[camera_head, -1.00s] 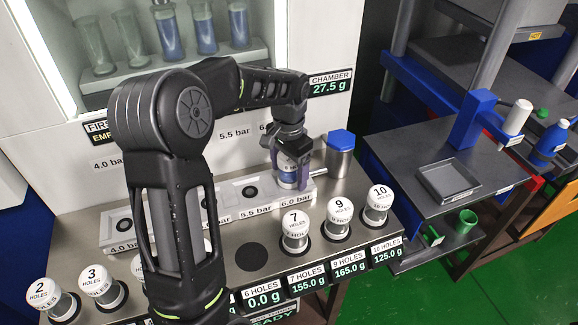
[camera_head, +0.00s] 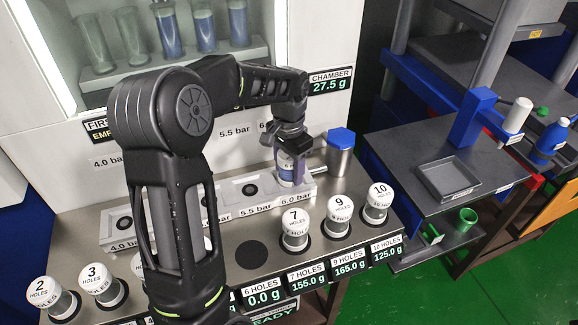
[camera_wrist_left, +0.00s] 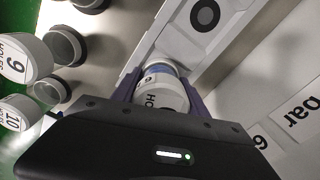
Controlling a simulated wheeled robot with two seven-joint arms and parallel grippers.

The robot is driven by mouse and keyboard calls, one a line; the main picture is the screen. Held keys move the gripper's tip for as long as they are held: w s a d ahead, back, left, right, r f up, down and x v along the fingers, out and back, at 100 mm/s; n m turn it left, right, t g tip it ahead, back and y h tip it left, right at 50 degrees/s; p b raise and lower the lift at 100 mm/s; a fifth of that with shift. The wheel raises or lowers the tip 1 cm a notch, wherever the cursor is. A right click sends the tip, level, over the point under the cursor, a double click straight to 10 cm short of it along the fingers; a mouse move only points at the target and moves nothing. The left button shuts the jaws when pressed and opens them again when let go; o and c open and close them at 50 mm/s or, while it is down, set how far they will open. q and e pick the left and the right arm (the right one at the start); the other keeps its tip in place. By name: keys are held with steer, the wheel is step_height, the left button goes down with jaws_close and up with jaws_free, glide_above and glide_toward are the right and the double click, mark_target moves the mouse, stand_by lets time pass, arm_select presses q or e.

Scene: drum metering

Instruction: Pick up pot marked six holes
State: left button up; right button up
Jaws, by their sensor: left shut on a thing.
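My left gripper (camera_head: 292,168) is shut on a white-topped pot (camera_head: 284,163) at the 6.0 bar end of the white pressure strip (camera_head: 230,198). In the left wrist view the pot (camera_wrist_left: 160,92) sits between the purple fingers, with only part of its "HOLES" lettering showing and its number not readable. A blue band shows on it. I cannot tell whether its base touches the strip. The place labelled 6 HOLES (camera_head: 251,254) is an empty dark disc, and its display reads 0.0 g. My right gripper is not in view.
Pots marked 7 (camera_head: 295,222), 9 (camera_head: 338,212) and 10 (camera_head: 378,198) stand right of the empty place. Pots 2 (camera_head: 42,292) and 3 (camera_head: 98,280) stand at left. A blue-capped metal cylinder (camera_head: 340,158) is close right of my gripper.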

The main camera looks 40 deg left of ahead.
arm_select(q)
jaws_close()
stand_by(0.4)
step_height(320, 180, up, 10)
steer(key=shift+r+b, duration=0.1)
steer(key=shift+b, duration=0.6)
